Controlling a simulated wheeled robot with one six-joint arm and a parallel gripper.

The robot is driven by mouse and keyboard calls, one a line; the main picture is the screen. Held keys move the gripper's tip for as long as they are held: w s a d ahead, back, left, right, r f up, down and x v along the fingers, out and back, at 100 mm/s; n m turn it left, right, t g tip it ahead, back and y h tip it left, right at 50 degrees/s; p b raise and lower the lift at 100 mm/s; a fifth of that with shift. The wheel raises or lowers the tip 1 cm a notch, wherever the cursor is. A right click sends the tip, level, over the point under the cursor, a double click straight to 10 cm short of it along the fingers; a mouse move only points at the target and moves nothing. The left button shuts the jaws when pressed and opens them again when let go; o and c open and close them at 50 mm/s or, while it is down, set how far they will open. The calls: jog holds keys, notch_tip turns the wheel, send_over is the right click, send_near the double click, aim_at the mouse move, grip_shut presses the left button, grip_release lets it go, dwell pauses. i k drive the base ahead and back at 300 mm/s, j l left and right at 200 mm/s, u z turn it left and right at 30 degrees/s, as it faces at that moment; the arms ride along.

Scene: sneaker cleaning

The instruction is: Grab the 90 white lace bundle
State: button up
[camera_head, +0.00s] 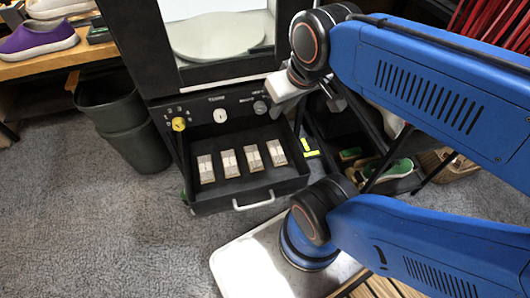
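Several white lace bundles stand in a row in an open black drawer (222,199). From left to right I see the first bundle (206,169), the second (229,163), the third (253,158) and the fourth (276,153). Any length markings are too small to read, so I cannot tell which is the 90 one. My gripper (279,107) hangs at the end of my blue arm, above and behind the right end of the drawer in the picture. It appears apart from the bundles. Its fingers are not clear enough to show whether they are open.
The drawer has a silver handle (254,202) in front. A dark bin (121,122) is at left, beside a wooden bench (62,54) with shoes. A rack with shoes (392,169) stands at right. Grey carpet is clear at lower left.

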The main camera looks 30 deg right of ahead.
aim_at(278, 157)
jog(key=j, duration=0.25)
jog(key=k+j, duration=0.15)
jog(key=k+j+z, duration=0.1)
jog(key=j+z, duration=0.15)
jog(key=j, duration=0.15)
jog(key=k+j+z, duration=0.2)
jog(key=j, duration=0.15)
jog(key=k+j+z, duration=0.25)
jog(key=j, duration=0.15)
jog(key=i+z, duration=0.1)
jog(key=z, duration=0.85)
